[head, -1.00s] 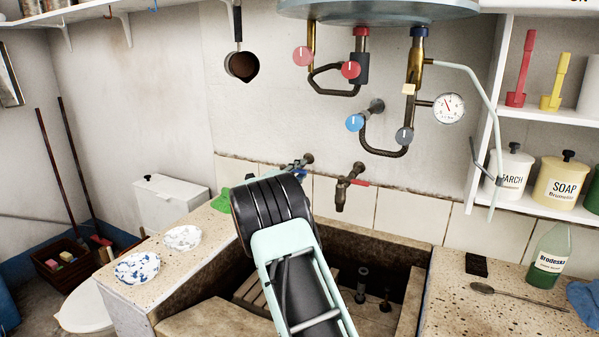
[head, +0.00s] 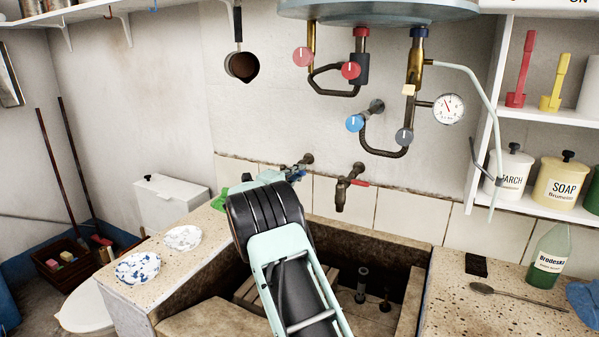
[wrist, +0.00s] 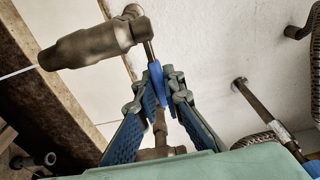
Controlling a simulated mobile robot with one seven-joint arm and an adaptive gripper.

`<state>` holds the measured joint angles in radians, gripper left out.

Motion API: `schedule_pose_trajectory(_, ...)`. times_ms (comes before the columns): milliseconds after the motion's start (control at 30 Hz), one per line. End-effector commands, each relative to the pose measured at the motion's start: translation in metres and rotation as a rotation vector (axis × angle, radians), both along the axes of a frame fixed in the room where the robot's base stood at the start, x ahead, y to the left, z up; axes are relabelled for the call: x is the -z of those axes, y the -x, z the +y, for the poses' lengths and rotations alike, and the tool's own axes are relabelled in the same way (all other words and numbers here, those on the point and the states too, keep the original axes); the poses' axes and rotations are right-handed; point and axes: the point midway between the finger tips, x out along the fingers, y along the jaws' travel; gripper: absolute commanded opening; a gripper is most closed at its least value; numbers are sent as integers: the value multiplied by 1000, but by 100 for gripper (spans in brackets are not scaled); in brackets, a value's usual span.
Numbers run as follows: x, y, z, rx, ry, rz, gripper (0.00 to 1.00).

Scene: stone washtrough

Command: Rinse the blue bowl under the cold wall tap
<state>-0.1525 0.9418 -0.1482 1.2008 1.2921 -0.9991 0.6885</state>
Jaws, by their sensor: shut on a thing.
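The cold wall tap (head: 307,159) with a blue lever is on the tiled wall above the trough, partly hidden by my arm in the head view. In the wrist view its brown body (wrist: 90,45) is close, and its blue lever (wrist: 157,85) is between my fingertips. My gripper (wrist: 158,92) is shut on this lever. A thin white line, seemingly water, leaves the spout. A bowl with blue and white patches (head: 137,268) sits on the left ledge, apart from my gripper. No plain blue bowl shows; part of the trough is hidden by my arm.
The stone trough (head: 345,235) holds a wooden rack (head: 250,290). A red-levered tap (head: 347,187) is right of the cold tap. A white dish (head: 183,238) and green thing (head: 220,198) lie on the left ledge. A bottle (head: 549,256) and spoon (head: 515,296) occupy the right ledge.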

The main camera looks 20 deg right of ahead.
Motion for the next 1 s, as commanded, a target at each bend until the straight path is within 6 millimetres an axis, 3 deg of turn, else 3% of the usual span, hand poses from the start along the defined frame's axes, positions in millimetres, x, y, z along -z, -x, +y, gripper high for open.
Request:
schedule_pose_trajectory(400, -2, 5, 10, 183, 0, -3, 0)
schedule_pose_trajectory(833, -2, 7, 10, 201, -1, -1, 0)
schedule_pose_trajectory(867, -2, 7, 10, 201, -1, -1, 11)
schedule_pose_trajectory(1000, -1, 7, 10, 201, 0, 0, 27)
